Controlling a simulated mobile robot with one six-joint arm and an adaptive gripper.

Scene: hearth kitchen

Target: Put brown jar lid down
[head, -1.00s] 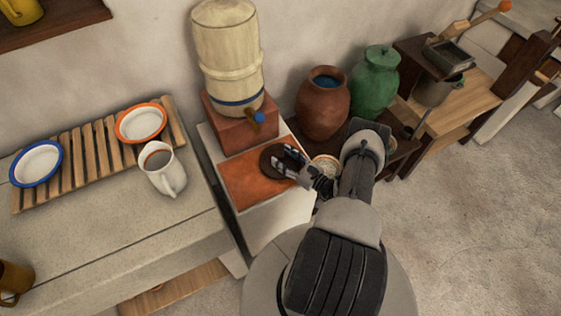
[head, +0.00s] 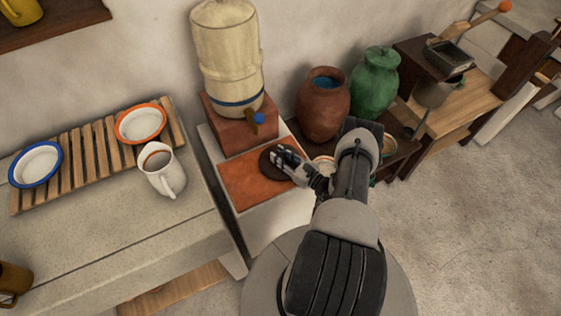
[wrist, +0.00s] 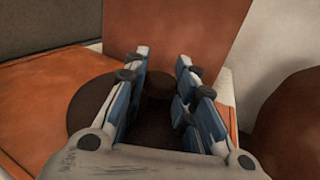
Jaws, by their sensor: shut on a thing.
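The brown jar lid (head: 267,168) is a dark round disc over the orange-red top (head: 240,188) of a white stand. It also shows in the wrist view (wrist: 86,104), where its knob is between my fingers. My gripper (head: 278,156) is shut on the lid, with a finger on each side of the knob. The lid lies flat, very low over the orange-red top; I cannot tell whether it touches. The brown jar (head: 322,112) stands open at the right, blue showing inside its mouth.
A cream water dispenser (head: 228,60) with a tap stands on a red-brown block (head: 238,128) right behind the lid. A green lidded jar (head: 374,88) is beside the brown jar. A white pitcher (head: 160,172) stands on the left counter. The front of the orange-red top is bare.

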